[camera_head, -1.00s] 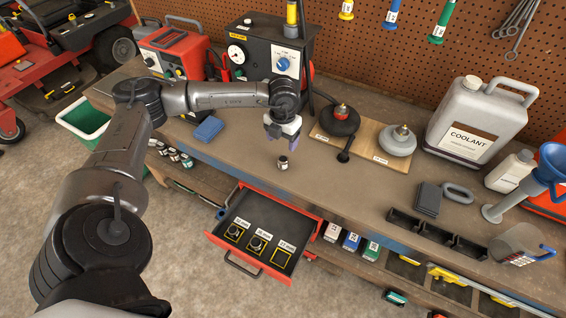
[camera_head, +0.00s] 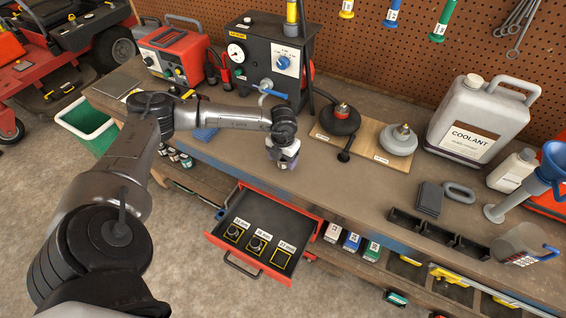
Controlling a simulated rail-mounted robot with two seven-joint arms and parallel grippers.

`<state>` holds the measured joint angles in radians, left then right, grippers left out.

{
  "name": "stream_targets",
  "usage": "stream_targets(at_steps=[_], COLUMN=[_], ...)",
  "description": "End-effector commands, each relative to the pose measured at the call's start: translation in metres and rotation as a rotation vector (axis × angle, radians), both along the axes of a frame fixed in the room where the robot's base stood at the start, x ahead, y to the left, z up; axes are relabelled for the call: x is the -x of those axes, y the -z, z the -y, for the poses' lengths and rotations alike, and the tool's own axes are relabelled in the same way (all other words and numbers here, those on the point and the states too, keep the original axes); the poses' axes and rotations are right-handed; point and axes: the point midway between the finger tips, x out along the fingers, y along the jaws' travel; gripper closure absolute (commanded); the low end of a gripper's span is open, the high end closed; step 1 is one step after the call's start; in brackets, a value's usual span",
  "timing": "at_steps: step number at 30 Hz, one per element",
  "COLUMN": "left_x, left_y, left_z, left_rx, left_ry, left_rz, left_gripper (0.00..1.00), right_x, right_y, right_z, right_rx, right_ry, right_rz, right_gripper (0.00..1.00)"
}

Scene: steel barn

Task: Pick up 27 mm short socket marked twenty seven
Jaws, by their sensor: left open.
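My left gripper (camera_head: 284,161) is low over the workbench, behind the open drawer, pointing down. It is open. The small chrome socket that stood on the bench at this place is now hidden by the gripper, and I cannot tell whether it sits between the fingers. The open red drawer (camera_head: 234,243) has a dark insert with three yellow-outlined, labelled places. Two hold sockets, a left one (camera_head: 233,231) and a middle one (camera_head: 256,244). The right place (camera_head: 281,258) looks empty. My right gripper is not in view.
Behind the gripper, a wooden board (camera_head: 364,148) carries two round weighted objects. A black gauge box (camera_head: 262,55) stands at the back. A blue block (camera_head: 205,132) lies to the left. A coolant jug (camera_head: 468,118) and a black divided rack (camera_head: 437,235) are at right. Bench right of the gripper is clear.

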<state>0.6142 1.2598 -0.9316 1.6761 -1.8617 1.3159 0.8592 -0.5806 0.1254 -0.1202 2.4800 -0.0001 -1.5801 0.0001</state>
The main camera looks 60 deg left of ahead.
Motion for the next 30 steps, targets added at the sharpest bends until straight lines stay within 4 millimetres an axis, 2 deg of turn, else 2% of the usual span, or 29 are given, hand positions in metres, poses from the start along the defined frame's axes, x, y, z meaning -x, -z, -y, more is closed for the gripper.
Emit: stream_targets(at_steps=[8, 26, 30], left_x=[-0.0002, -0.0003, -0.0003], left_y=[0.0049, 0.0046, 0.0042], left_z=[-0.0001, -0.0001, -0.0002], left_rx=[0.000, 0.000, -0.001], left_ry=[0.000, 0.000, 0.000], left_rz=[0.001, 0.001, 0.002], left_gripper=[0.32, 0.89, 0.89], right_x=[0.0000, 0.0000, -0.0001], right_y=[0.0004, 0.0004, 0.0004], right_z=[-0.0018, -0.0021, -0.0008], right_rx=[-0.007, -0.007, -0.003], right_ry=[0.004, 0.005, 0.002], right_rz=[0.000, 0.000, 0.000], right_gripper=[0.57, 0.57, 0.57])
